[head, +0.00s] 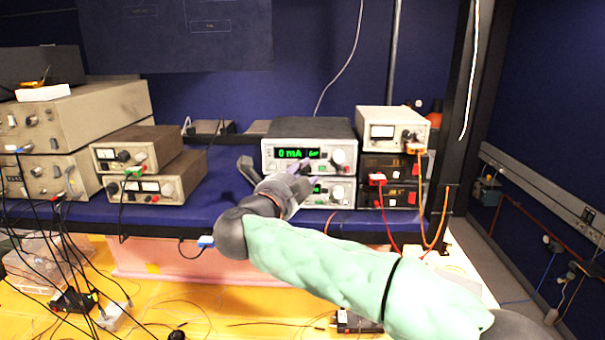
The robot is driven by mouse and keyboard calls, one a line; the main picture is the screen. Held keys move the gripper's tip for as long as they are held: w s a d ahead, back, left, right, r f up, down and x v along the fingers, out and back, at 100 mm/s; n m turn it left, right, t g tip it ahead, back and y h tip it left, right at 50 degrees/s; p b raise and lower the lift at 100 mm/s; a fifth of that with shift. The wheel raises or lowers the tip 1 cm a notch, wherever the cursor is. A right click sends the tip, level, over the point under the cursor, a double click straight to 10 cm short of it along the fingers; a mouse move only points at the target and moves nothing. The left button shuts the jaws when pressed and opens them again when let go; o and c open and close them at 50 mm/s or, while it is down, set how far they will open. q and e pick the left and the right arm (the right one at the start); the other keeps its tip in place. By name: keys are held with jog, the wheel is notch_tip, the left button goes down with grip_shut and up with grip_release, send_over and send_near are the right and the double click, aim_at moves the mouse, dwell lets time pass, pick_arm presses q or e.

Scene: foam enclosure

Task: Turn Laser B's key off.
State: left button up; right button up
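Two stacked controllers with green displays stand on the blue shelf in the middle of the head view. The upper controller (309,130) reads "0 mA" and has a pale knob at its right. The lower controller (341,190) is partly hidden behind my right gripper (275,168). No "Laser B" label is legible, and I cannot make out a key or its position. My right gripper is in front of the controllers' left part, its fingers spread apart with nothing seen between them. I cannot tell whether a fingertip touches a panel. My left gripper is out of view.
Right of the controllers, a beige meter box (393,125) sits on dark units with red and orange cables. Grey meter boxes (135,146) stand at the left. A black post (455,130) rises at the right. Loose cables hang at the lower left.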

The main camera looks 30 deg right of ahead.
grip_shut()
jog(key=shift+n, duration=0.3)
jog(key=n, duration=0.1)
jog(key=n+t+h+b, duration=0.1)
jog(key=n, duration=0.1)
jog(key=shift+d+f+n, duration=0.1)
jog(key=shift+f+n, duration=0.1)
jog(key=shift+n, duration=0.1)
jog(key=n+t+b, duration=0.1)
jog(key=n+t, duration=0.1)
jog(key=n, duration=0.3)
jog(key=shift+s+d+f, duration=0.1)
jog(key=shift+s, duration=0.05)
jog(key=n+t+y, duration=0.1)
jog(key=n+t, duration=0.1)
jog(key=n, duration=0.2)
jog(key=n+t+y, duration=0.1)
jog(key=n, duration=0.3)
jog(key=n+t+y, duration=0.1)
jog(key=n+t, duration=0.1)
jog(key=n, duration=0.3)
jog(key=shift+s+d+t+y, duration=0.2)
jog(key=shift+d+t+y, duration=0.1)
jog(key=shift+n, duration=0.3)
grip_release()
jog(key=shift+w, duration=0.1)
